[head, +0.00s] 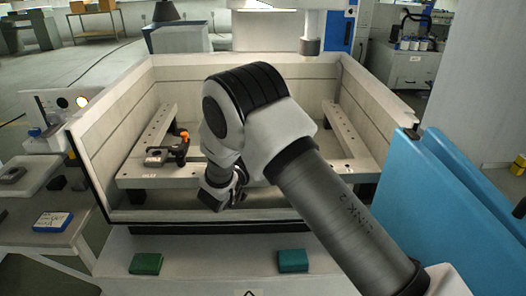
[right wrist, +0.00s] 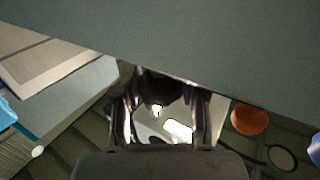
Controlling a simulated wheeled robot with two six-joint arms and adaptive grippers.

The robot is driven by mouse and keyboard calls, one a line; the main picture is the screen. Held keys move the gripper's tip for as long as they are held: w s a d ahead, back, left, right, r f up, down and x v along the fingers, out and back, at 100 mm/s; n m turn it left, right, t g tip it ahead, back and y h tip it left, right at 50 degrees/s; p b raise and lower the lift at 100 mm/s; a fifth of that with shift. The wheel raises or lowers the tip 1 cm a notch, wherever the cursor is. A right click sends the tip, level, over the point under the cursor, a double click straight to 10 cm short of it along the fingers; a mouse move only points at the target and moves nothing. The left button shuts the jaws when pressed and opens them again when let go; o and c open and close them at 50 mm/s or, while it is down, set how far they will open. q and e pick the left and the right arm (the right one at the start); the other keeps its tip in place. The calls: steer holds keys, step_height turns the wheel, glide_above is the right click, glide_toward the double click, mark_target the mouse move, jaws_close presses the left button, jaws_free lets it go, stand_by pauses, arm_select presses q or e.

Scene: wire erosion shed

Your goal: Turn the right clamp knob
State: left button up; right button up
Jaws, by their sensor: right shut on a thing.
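My right gripper (head: 222,200) is low at the front rail (head: 310,174) of the tank, with my arm over it. In the right wrist view its fingers (right wrist: 162,108) are closed on a dark thing (right wrist: 160,87), which looks like the right clamp knob; shadow hides its shape. The right clamp is hidden behind my arm in the head view. Another clamp (head: 172,153) with an orange knob (head: 185,136) sits on the rail's left part. An orange round thing (right wrist: 249,119) shows right of the fingers in the right wrist view. My left gripper is not in view.
The pale tank wall (head: 100,150) rises around the rails. Green (head: 146,264) and teal (head: 293,261) blocks lie on the front ledge. A blue panel (head: 440,210) stands at the right. A side table (head: 60,225) holds small items at the left. A machine head (head: 311,40) hangs above.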

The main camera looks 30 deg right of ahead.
steer(key=shift+m+g+h, duration=0.5)
steer(key=shift+m+g, duration=0.4)
steer(key=shift+g, duration=0.4)
steer(key=shift+r, duration=0.1)
steer(key=o, duration=1.2)
steer(key=shift+c, duration=0.2)
step_height(320, 180, up, 10)
steer(key=shift+w+f, duration=0.1)
